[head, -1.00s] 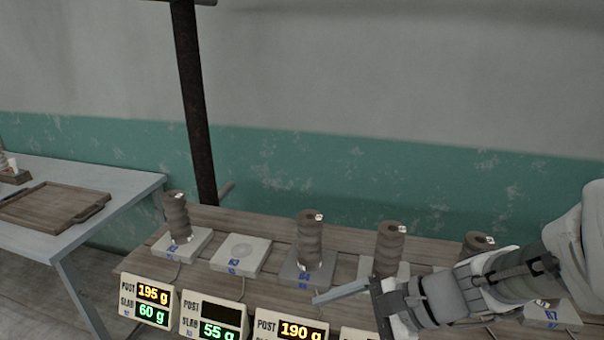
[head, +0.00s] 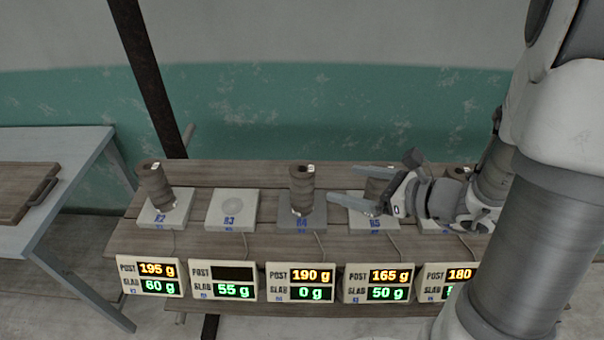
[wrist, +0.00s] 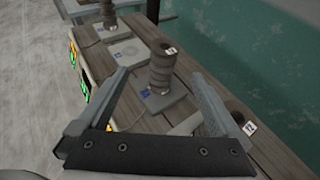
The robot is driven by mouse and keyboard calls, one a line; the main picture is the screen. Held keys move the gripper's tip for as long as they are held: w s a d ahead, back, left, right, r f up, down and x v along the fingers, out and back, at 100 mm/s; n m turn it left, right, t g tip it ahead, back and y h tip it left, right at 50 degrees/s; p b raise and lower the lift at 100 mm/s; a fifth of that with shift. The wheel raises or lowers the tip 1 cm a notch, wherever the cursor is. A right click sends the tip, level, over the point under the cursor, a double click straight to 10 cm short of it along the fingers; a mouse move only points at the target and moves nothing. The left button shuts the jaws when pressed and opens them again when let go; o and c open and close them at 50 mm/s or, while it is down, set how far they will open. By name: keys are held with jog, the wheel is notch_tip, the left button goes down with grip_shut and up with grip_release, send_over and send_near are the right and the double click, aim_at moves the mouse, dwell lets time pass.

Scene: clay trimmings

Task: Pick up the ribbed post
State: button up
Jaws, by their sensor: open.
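Several dark brown ribbed posts stand upright on small slabs. One ribbed post (head: 302,188) stands on the darker grey slab (head: 316,219) marked 4; it also shows in the wrist view (wrist: 161,70). My gripper (head: 341,184) is open and empty, just right of that post, with its fingers pointing left toward it. In the wrist view my gripper (wrist: 160,76) has the post between its fingertips as seen from there; I cannot tell whether they reach around it. Another ribbed post (head: 155,186) is on the left slab, and one (head: 376,187) is partly hidden behind my fingers.
The slab marked 3 (head: 232,209) is bare. Displays line the front edge; the one before slab 4 (head: 313,282) reads post 190 g, slab 0 g. A dark pole (head: 150,80) rises behind the wooden bench (head: 255,172). A grey table (head: 80,160) with a tray stands left.

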aim_at(311, 175)
jog(key=x, duration=1.1)
jog(key=shift+w+d, duration=0.1)
jog(key=shift+w, duration=0.05)
jog(key=shift+w+x, duration=0.25)
jog(key=shift+x, duration=2.95)
jog(key=shift+d+r, duration=0.15)
jog(key=shift+d, duration=0.05)
grip_shut()
